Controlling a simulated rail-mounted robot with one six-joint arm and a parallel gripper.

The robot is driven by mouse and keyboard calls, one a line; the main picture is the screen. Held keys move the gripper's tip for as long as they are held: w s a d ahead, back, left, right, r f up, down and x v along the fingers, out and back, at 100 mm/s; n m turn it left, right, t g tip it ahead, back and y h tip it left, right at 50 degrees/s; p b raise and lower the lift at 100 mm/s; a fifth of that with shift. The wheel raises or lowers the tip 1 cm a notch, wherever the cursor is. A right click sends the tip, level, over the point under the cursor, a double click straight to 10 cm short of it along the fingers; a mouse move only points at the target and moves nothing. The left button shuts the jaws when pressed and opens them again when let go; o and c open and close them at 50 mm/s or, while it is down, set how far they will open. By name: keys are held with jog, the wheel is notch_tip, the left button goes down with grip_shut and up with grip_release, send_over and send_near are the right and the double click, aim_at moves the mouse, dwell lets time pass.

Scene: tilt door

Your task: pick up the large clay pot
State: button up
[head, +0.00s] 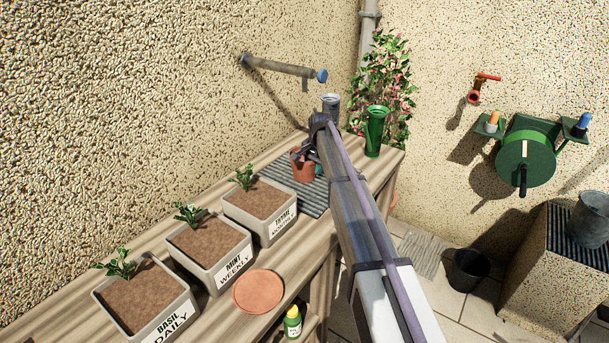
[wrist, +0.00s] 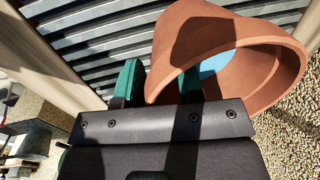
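The clay pot (head: 303,170) is terracotta and stands at the grey slatted grate on the wooden bench, partly covered by my arm in the head view. In the wrist view the clay pot (wrist: 262,75) is large and close, its round opening turned to the lower right, with something light blue showing inside. My gripper (wrist: 157,82) has two green fingertips set apart. A near part of the pot's wall and rim shows between them, and the right fingertip overlaps the pot. Whether both fingers press on it cannot be told. In the head view my gripper (head: 311,155) is at the pot.
Three planters, basil (head: 140,300), mint (head: 210,250) and thyme (head: 262,205), line the bench on the left. A clay saucer (head: 259,291) lies at the front edge. A green vase (head: 375,131) stands right of my arm. A wall pipe (head: 283,67) juts out above.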

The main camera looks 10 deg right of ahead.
jog(key=shift+r, duration=0.2)
jog(key=shift+c, duration=0.3)
grip_shut()
jog(key=shift+s+d+r+p, duration=0.1)
jog(key=shift+r+p, duration=0.2)
jog(key=shift+p, duration=0.15)
notch_tip(320, 180, up, 7)
jog(key=p, duration=0.6)
jog(key=shift+f+p, duration=0.1)
jog(key=shift+p, duration=0.25)
jog(key=s+d, duration=1.4)
jog(key=shift+f, duration=0.25)
